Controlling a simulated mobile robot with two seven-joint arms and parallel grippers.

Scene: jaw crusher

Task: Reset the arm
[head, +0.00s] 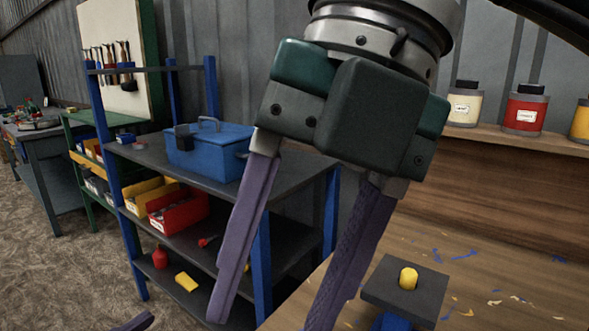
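My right gripper (268,316) is large in the foreground, its arm coming in from the top right. Its two purple fingers point down and stand wide apart, with nothing held between them. A purple fingertip of my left gripper (135,322) just shows at the bottom left edge; the rest of it is out of view. A dark square plate (385,288) with a short yellow peg (408,278) on top sits on a blue base at the wooden bench, right of the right gripper's fingers. The lower part of the base is cut off.
The wooden bench (480,270) has scattered blue and yellow flakes. Its raised shelf holds a cream jar (464,105), a red jar (525,112) and a yellow jar (582,122). A blue-framed rack at left carries a blue toolbox (205,155) and a red bin (178,212).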

